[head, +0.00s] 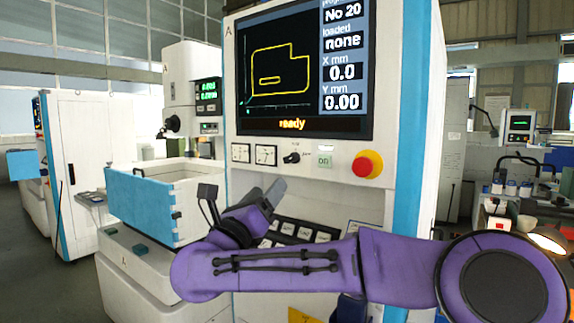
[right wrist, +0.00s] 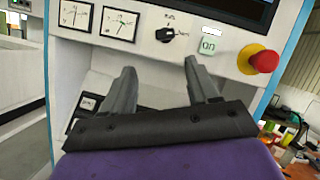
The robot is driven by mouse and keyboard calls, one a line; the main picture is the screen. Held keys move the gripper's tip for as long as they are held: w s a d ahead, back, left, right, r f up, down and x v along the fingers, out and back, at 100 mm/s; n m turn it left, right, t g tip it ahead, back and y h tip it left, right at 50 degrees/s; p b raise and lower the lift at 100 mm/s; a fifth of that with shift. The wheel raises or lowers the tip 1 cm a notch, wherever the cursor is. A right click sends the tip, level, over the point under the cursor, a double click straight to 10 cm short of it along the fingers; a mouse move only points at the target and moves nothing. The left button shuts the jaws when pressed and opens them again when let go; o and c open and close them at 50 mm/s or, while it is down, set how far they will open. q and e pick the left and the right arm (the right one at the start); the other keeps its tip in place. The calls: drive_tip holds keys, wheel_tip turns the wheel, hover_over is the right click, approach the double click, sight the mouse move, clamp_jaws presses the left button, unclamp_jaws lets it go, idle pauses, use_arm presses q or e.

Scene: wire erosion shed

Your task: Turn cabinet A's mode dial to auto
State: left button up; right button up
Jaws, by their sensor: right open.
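Cabinet A (head: 408,110) is white with blue edges and stands in the middle of the head view. Its mode dial (head: 291,157) is a small black knob on the panel below the screen; it also shows in the right wrist view (right wrist: 166,34). The small labels around the dial are too blurred to read surely, and I cannot tell its setting. My right gripper (head: 272,194) is open and empty, below the dial and apart from it. In the right wrist view its two fingertips (right wrist: 159,68) point up toward the panel, with the dial beyond them. My left gripper is not in view.
Two square gauges (head: 253,154) sit left of the dial. A pale green button (head: 325,160) and a red emergency stop (head: 367,165) on a yellow collar sit right of it. The screen (head: 305,70) is above, reading "ready". Black keys (head: 300,231) lie below, partly behind my arm.

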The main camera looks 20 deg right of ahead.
sight(289, 161)
drive_tip(key=shift+m, duration=0.6)
drive_tip(key=p+x, duration=0.1)
drive_tip(key=x, duration=0.2)
drive_tip(key=r+p+x, duration=0.1)
drive_tip(key=p+x, duration=0.1)
drive_tip(key=x, duration=0.1)
drive_tip(key=p+x, duration=0.2)
drive_tip(key=x, duration=0.1)
drive_tip(key=shift+s+d+r, duration=0.15)
drive_tip(key=shift+s+r, duration=0.1)
drive_tip(key=shift+r, duration=0.1)
drive_tip(key=shift+w+d+r+p, duration=0.2)
drive_tip(key=shift+w+d+p, duration=0.15)
drive_tip(key=shift+d, duration=0.05)
drive_tip(key=shift+w+f, duration=0.15)
drive_tip(key=shift+w, duration=0.05)
drive_tip(key=c, duration=1)
